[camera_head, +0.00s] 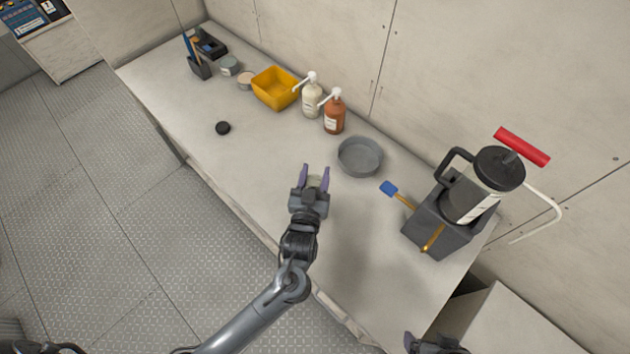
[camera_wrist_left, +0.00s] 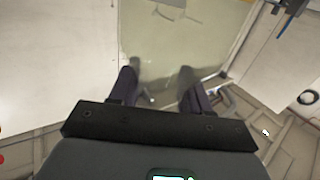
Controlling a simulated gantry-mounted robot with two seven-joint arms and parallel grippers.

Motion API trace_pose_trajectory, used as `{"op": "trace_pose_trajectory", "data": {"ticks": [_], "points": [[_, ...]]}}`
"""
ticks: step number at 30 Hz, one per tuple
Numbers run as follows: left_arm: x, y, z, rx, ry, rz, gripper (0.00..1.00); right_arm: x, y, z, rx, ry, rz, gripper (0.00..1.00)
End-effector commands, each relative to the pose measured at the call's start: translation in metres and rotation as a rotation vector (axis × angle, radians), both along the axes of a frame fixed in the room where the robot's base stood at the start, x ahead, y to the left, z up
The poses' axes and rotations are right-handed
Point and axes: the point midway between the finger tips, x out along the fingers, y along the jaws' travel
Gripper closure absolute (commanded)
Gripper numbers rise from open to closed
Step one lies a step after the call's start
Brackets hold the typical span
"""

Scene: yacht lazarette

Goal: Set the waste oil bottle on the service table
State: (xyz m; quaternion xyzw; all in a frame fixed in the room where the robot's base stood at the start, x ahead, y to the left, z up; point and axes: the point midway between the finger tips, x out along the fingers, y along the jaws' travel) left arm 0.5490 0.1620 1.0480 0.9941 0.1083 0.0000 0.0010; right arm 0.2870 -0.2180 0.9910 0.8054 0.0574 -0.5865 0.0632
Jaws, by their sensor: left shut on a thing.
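My left gripper (camera_head: 315,174) is over the front part of the pale service table (camera_head: 255,165). Its two fingers are shut on a pale, greenish, see-through thing, which I take to be the waste oil bottle (camera_wrist_left: 185,45). In the left wrist view this thing spreads wide beyond the fingertips. In the head view only a small pale patch shows between the fingers; the rest is hidden. I cannot tell whether it touches the table. My right gripper (camera_head: 436,343) is only partly in view at the bottom edge, and its jaws cannot be made out.
A grey round pan (camera_head: 360,157), a brown pump bottle (camera_head: 334,113), a white pump bottle (camera_head: 311,97) and a yellow bin (camera_head: 274,88) stand along the back. A grey box with a red-handled pump (camera_head: 480,185) is at right.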

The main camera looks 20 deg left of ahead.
Motion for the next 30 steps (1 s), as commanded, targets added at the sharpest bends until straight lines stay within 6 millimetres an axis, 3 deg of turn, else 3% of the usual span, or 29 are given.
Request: {"op": "trace_pose_trajectory", "data": {"ticks": [9, 22, 23, 27, 30], "points": [[0.000, 0.000, -0.034, 0.001, 0.000, -0.001, 1.00, 0.000, -0.001, 0.003, -0.005, -0.001, 0.003, 0.08], [-0.001, 0.000, -0.040, 0.001, 0.000, -0.001, 1.00, 0.000, 0.000, 0.001, 0.002, -0.001, -0.003, 0.08], [-0.001, 0.000, -0.040, 0.001, 0.001, -0.001, 0.51, 0.000, 0.000, 0.001, 0.002, -0.001, -0.003, 0.08], [-0.001, 0.000, -0.039, 0.001, 0.000, -0.001, 0.30, 0.000, 0.001, 0.002, 0.005, 0.000, -0.005, 0.08], [-0.001, 0.000, -0.039, 0.001, 0.000, -0.001, 0.27, 0.000, 0.001, 0.002, 0.006, -0.001, -0.004, 0.08]]}}
